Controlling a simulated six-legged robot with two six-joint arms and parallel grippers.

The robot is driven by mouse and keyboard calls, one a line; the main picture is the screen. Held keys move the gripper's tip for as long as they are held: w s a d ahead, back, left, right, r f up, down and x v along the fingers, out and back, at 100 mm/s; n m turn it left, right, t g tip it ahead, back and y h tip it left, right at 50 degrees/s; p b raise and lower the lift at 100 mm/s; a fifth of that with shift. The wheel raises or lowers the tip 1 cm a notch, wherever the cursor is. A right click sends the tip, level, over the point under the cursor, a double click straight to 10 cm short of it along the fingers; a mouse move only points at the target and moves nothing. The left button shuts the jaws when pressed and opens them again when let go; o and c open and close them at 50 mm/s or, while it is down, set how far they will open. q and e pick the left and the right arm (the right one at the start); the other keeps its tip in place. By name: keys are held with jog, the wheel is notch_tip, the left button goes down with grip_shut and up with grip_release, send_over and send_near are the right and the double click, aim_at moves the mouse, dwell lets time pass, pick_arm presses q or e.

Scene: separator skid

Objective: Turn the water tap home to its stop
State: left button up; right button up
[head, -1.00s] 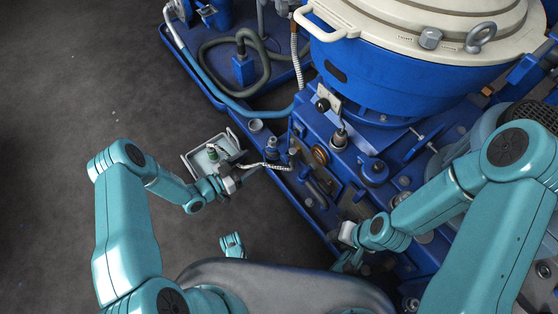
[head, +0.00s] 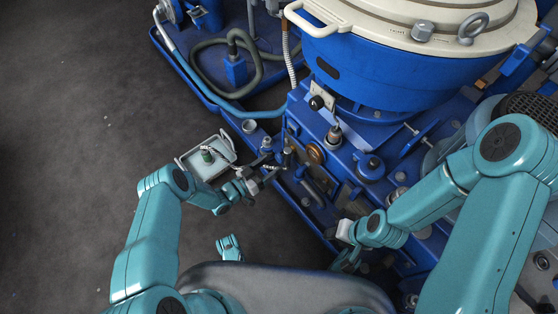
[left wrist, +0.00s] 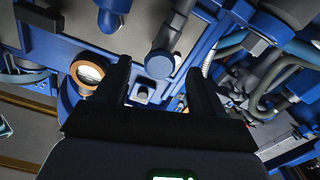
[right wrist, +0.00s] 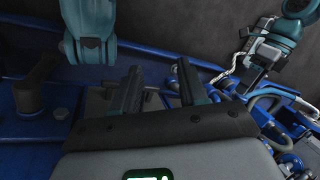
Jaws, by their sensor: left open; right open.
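My left gripper (head: 272,172) is open beside the near-left edge of the blue skid, close to a dark upright fitting (head: 288,152). In the left wrist view its fingers (left wrist: 160,88) are apart, with a small grey square-headed fitting (left wrist: 142,93) showing between them and a round blue cap (left wrist: 160,63) beyond. Nothing is clearly gripped. I cannot tell for certain which small fitting is the water tap. A copper-ringed sight glass (head: 316,153) is right of the gripper and also shows in the left wrist view (left wrist: 88,73). My right gripper (right wrist: 158,86) is open and empty, low over the skid.
A black knob (head: 316,102) and a blue hose (head: 215,97) are nearby. Dark floor at left is clear.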

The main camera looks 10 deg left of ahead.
pick_arm(q)
jog(key=shift+b+x, duration=0.45)
jog(key=shift+x, duration=1.9)
pick_arm(e)
jog(key=shift+w+d+f, duration=0.1)
jog(key=shift+w+f, duration=0.45)
jog(key=shift+f, duration=0.15)
pick_arm(q)
jog(key=c, duration=1)
jog(key=shift+f+m+b, duration=0.2)
jog(key=shift+m+b, duration=0.5)
jog(key=shift+m, duration=0.1)
jog(key=m, duration=0.2)
jog(key=shift+a+r+m+b, duration=0.1)
jog(key=shift+r+m+b, duration=0.05)
jog(key=shift+m+b, duration=0.25)
pick_arm(e)
jog(key=shift+w+d+f+t, duration=0.15)
jog(key=shift+w+f+t, duration=0.35)
jog(key=shift+w+f, duration=0.45)
jog(key=shift+s+f, duration=0.1)
jog(key=shift+s, duration=0.05)
pick_arm(q)
jog(key=o, duration=1)
